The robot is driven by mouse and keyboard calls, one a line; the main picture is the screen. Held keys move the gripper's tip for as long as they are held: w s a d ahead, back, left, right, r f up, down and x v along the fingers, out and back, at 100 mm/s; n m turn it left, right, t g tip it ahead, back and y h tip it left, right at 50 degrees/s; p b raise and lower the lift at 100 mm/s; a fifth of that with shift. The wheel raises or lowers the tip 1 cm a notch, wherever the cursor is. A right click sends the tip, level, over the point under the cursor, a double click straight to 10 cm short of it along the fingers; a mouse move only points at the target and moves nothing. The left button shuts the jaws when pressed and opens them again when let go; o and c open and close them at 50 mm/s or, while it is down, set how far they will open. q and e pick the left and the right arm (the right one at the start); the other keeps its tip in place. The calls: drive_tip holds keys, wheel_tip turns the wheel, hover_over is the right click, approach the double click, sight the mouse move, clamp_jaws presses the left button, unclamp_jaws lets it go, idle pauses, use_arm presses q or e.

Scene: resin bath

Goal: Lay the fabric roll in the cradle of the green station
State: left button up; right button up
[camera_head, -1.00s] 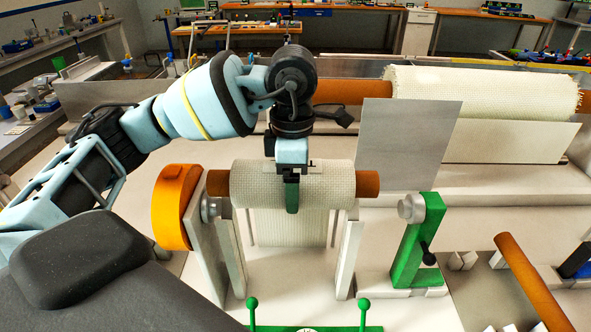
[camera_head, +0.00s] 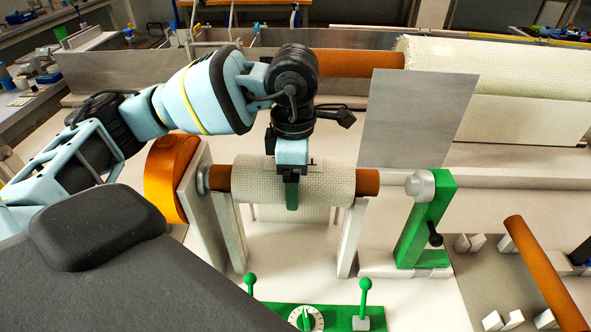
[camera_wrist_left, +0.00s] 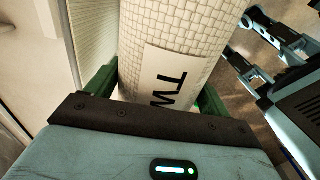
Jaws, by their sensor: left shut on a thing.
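The fabric roll (camera_head: 325,185) is white woven cloth on a brown core. It lies level between the posts of the green station (camera_head: 425,225), whose green bracket stands at the right. My left gripper (camera_head: 291,195) comes down from above and is shut around the roll's middle. In the left wrist view the roll (camera_wrist_left: 185,50) sits between the green fingers, with a white label marked "TW" facing the camera. The core ends are near the grey hubs at both sides; I cannot tell whether the core rests on the cradle supports.
An orange drum (camera_head: 170,180) stands left of the station. A grey upright plate (camera_head: 418,120) is behind it on the right. A larger fabric roll (camera_head: 495,68) lies at the back. A bare brown core (camera_head: 545,270) lies at the right. A green control panel (camera_head: 270,316) with levers is in front.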

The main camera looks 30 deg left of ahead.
use_arm(q)
drive_tip(key=shift+r, duration=0.15)
drive_tip(key=o, duration=2)
drive_tip(key=shift+c, duration=0.2)
drive_tip(key=shift+s+f, duration=0.1)
drive_tip(key=shift+f, duration=0.2)
wheel_tip(320, 180, up, 7)
drive_tip(key=shift+f, duration=0.1)
drive_tip(key=shift+r, duration=0.7)
